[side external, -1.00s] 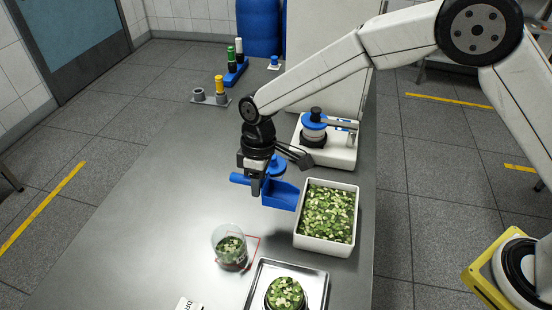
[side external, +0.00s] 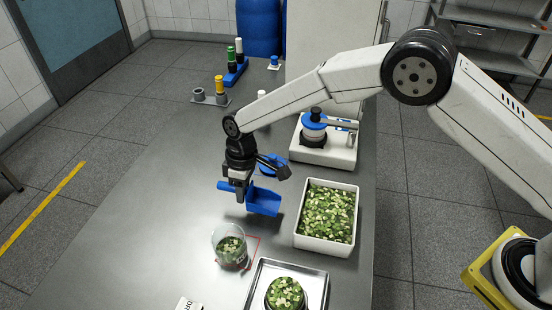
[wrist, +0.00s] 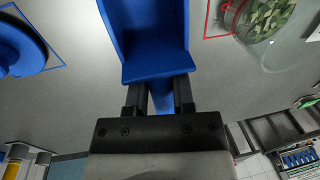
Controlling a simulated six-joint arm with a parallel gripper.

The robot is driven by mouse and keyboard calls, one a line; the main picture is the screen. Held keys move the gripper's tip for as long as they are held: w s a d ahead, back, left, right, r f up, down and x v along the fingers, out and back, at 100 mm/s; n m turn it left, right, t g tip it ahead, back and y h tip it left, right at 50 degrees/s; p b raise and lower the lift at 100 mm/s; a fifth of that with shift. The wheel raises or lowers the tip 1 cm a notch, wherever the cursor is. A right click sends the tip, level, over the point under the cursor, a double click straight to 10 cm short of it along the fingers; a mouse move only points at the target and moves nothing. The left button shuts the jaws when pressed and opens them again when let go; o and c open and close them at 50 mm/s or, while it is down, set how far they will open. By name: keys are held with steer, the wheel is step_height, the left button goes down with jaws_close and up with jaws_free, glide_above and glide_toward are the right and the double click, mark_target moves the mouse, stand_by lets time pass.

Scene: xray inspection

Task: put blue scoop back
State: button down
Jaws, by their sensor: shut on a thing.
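The blue scoop (side external: 263,201) is held by my gripper (side external: 240,192) above the metal table in the side view. Its open tray points to the right, towards the white bin, and looks empty. In the wrist view the scoop (wrist: 152,40) extends up the picture from between the two fingers of my gripper (wrist: 158,98), which are shut on its handle. A blue round thing (side external: 272,165) stands on the table behind the scoop, partly hidden by my wrist; in the wrist view it shows at the left (wrist: 18,45) within a blue outline.
A clear beaker (side external: 231,247) with green pieces stands by a red outline, in front of the scoop. A white bin (side external: 299,238) of green pieces is at right. A metal tray (side external: 254,291) holds a filled bowl. The table's left side is clear.

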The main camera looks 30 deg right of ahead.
steer(key=shift+w+f, duration=0.1)
steer(key=shift+f, duration=1.5)
steer(key=shift+f, duration=0.15)
steer(key=shift+c, duration=2.3)
jaws_free()
steer(key=shift+r, duration=0.2)
step_height(320, 180, up, 12)
steer(key=w+d, duration=0.1)
steer(key=shift+d, duration=0.2)
steer(key=shift+w+f, duration=0.1)
